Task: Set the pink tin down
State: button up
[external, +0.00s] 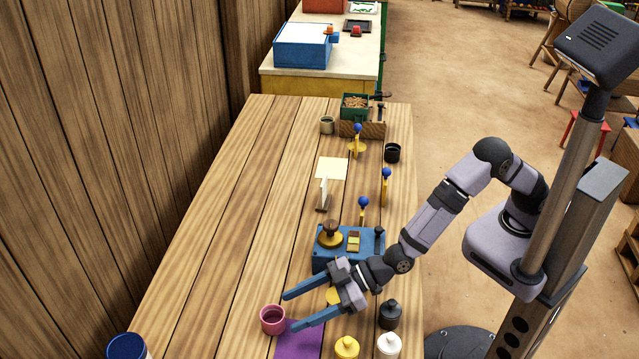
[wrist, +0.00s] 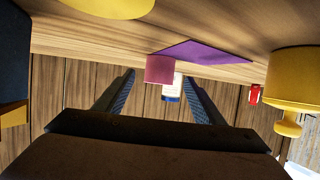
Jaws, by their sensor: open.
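The pink tin (external: 272,319) stands upright on the wooden table (external: 215,270), at the left edge of a purple mat (external: 299,343). I cannot tell whether its base overlaps the mat. My gripper (external: 305,312) is open and low over the table, its fingers pointing left towards the tin. The tin lies at or just past the fingertips, and nothing is held. In the wrist view the pink tin (wrist: 160,69) shows between the open fingers, beside the purple mat (wrist: 208,52).
Yellow (external: 346,348), white (external: 389,344) and black (external: 391,314) weights stand to the right. A blue-topped container (external: 127,346) is at the front left. The table's left side is clear.

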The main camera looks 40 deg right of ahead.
aim_at(277, 317)
jog(key=shift+p+x, duration=0.65)
jog(key=shift+x, duration=2.25)
jog(key=shift+r, duration=0.2)
jog(key=c, duration=1.2)
jog(key=shift+c, duration=0.2)
notch_tip(277, 317, up, 10)
jog(key=p, duration=0.2)
